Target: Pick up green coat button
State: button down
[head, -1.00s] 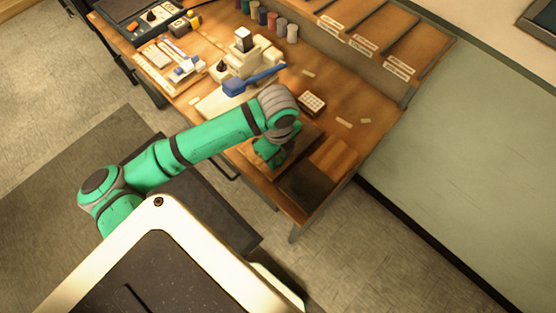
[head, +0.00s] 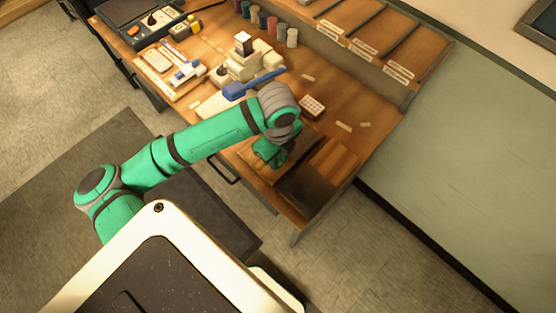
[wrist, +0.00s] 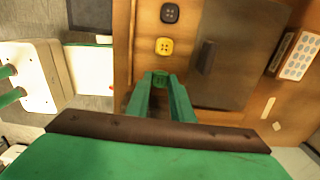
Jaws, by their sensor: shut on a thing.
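The green coat button (wrist: 160,79) shows in the wrist view between the tips of my gripper (wrist: 160,83). The green fingers are shut on it, and they hide part of it. From this angle I cannot tell whether it is clear of the wood below. In the head view my gripper (head: 268,158) is over the near end of the wooden workbench (head: 375,135), and the button is hidden there.
A yellow button (wrist: 164,46) and a dark button (wrist: 169,13) lie in line beyond my fingertips. A dark flat panel (wrist: 225,72) is to their right. A small pale box with a dotted top (head: 312,106) and a blue-armed machine (head: 252,84) stand on the bench.

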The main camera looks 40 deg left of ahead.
jog(key=s+a+r, duration=0.9)
jog(key=a+r, duration=0.1)
jog(key=r, duration=0.1)
jog(key=shift+s+a, duration=0.2)
jog(key=shift+a, duration=0.05)
jog(key=c, duration=2.5)
grip_release()
jog(key=shift+w, duration=0.1)
